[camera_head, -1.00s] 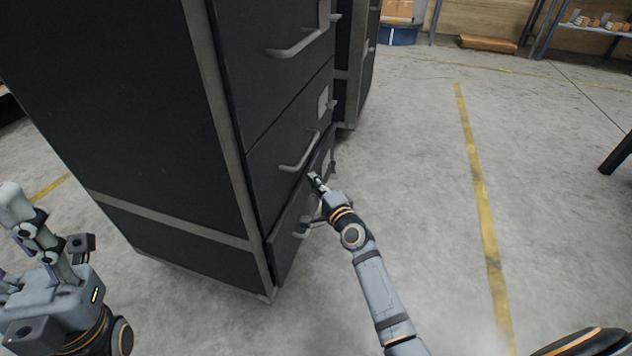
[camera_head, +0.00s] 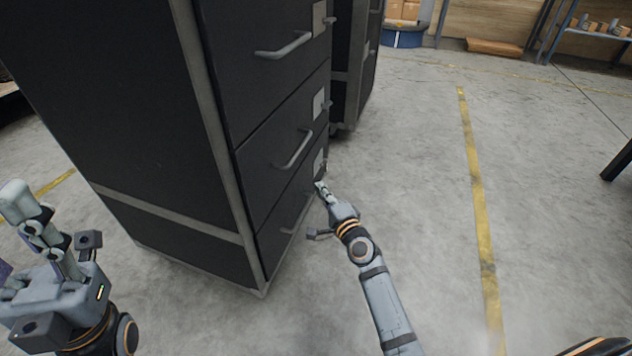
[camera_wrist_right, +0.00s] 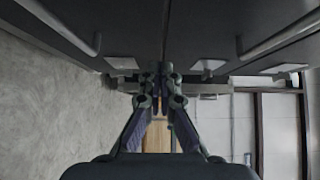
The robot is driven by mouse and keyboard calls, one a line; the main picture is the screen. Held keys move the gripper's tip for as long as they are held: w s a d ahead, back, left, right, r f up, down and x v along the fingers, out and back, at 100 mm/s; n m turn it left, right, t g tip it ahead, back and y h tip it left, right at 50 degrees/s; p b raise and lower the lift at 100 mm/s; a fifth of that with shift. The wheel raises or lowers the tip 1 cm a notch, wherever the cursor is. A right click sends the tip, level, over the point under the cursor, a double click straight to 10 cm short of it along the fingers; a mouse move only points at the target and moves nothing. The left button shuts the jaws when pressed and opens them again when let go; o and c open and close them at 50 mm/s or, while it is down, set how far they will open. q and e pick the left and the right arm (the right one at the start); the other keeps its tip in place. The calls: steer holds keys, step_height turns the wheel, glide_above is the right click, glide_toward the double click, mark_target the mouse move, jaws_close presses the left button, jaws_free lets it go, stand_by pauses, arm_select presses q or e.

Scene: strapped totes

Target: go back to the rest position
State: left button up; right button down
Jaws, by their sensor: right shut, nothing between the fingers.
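My right gripper (camera_head: 321,188) is shut and empty, just off the front of a dark filing cabinet (camera_head: 150,120), near its lowest drawer (camera_head: 285,222). In the right wrist view the gripper's fingers (camera_wrist_right: 160,72) are together, with drawer fronts and handles close above them. My left gripper (camera_head: 25,205) is at the left edge of the head view, beside the cabinet's side. Whether its fingers are open or shut is unclear. The drawers in view look flush with the cabinet front.
A second dark cabinet (camera_head: 352,70) stands behind the first. Open floor (camera_head: 415,180) with a yellow line (camera_head: 475,190) lies to the right. A dark leg (camera_head: 618,160) is at the right edge, and a shelf (camera_head: 597,32) stands at the back right.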

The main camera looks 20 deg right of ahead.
steer(key=s, duration=0.2)
steer(key=s+d, duration=0.1)
steer(key=s, duration=0.2)
steer(key=shift+s+d, duration=0.15)
steer(key=shift+s, duration=0.2)
